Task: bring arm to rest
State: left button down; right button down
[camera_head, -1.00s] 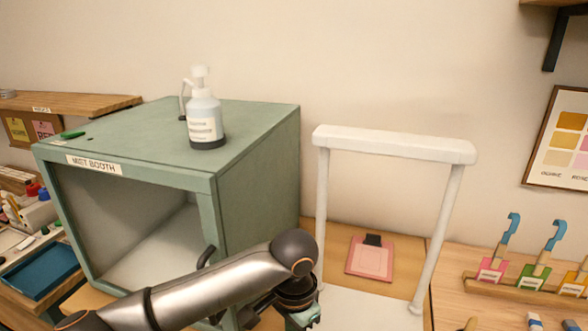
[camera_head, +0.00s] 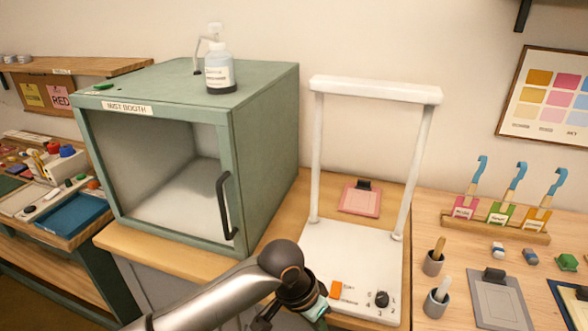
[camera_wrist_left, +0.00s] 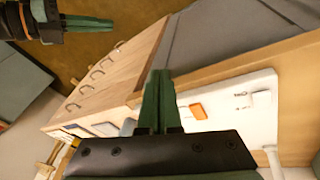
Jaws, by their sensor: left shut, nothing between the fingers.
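My left arm comes in from the lower left in the head view. Its gripper (camera_head: 318,308) hangs low in front of the white stand, partly cut off by the bottom edge. In the left wrist view its two green fingers (camera_wrist_left: 157,100) lie together, shut, with nothing between them. My right gripper (camera_wrist_left: 90,24) shows at the upper left of the left wrist view, seen from the side, over the brown floor. I cannot tell whether its fingers are apart. It is not in the head view.
The green mist booth (camera_head: 268,140), with a black handle (camera_head: 226,205), stands left, a bottle (camera_head: 220,73) on top. The white stand (camera_head: 350,262) is beside it. Right are hooked tools in a wooden rack (camera_head: 495,228), cups (camera_head: 436,304) and a grey clipboard (camera_head: 496,305).

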pick_arm(q)
jog(key=s+a+f+n+t+h, duration=0.2)
jog(key=f+n+t, duration=0.1)
jog(key=f, duration=0.3)
jog(key=s+a+f+n+t+h, duration=0.1)
jog(key=a+f+n+t+h, duration=0.15)
jog(key=f, duration=0.35)
jog(key=s+a+f+n+t+y, duration=0.1)
jog(key=s+a+f+t+y, duration=0.1)
jog(key=s+a, duration=0.3)
jog(key=s+a+f+t+y, duration=0.1)
jog(key=s+a+f+y, duration=0.2)
jog(key=a, duration=0.9)
jog(key=s+y, duration=0.1)
jog(key=s, duration=0.2)
jog(key=shift+a+f+n+t, duration=0.25)
jog(key=shift+f+n+t, duration=0.05)
jog(key=shift+n+t, duration=0.05)
pick_arm(e)
jog(key=shift+s, duration=0.3)
